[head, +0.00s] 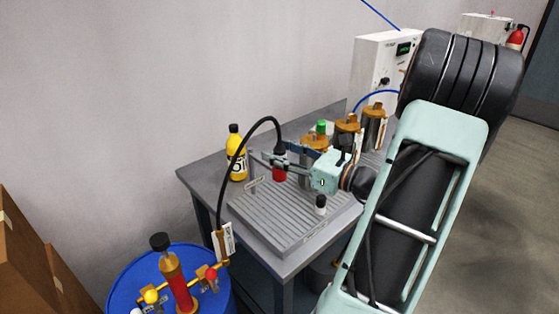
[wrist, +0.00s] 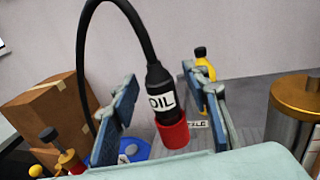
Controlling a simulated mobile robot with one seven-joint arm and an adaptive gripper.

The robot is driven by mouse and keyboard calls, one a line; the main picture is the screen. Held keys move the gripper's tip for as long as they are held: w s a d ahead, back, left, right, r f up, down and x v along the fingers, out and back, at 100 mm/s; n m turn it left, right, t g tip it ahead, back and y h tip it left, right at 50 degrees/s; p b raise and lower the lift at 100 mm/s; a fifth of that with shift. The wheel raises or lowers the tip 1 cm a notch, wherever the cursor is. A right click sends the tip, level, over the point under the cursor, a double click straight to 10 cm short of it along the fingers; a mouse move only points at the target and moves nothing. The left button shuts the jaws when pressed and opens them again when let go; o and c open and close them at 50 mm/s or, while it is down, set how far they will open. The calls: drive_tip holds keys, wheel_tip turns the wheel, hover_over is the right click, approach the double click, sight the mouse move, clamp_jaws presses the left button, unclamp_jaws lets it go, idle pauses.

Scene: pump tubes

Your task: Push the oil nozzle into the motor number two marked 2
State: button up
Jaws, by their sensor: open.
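The oil nozzle has a black body with a white OIL label (wrist: 161,102) and a red end (wrist: 174,134); in the head view its red end (head: 279,174) hangs above the ribbed tray. A black hose (head: 247,137) arches from it to the blue drum. My gripper (head: 268,160) is open, its fingers on either side of the nozzle; the wrist view shows a gap at the left finger, and contact at the right one is unclear. Motors with brass tops (head: 314,146), (head: 347,124), (head: 374,111) stand in a row behind my gripper. I cannot read which is marked 2.
A ribbed grey tray (head: 272,226) with a small black-and-white item (head: 320,204) lies on the table. A yellow bottle (head: 237,158) stands at the table's back left. The blue drum (head: 128,282) with a pump is front left. A white control box (head: 372,62) stands behind.

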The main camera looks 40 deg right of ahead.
drive_tip(key=shift+w, duration=0.15)
clamp_jaws()
drive_tip(key=shift+r, duration=0.15)
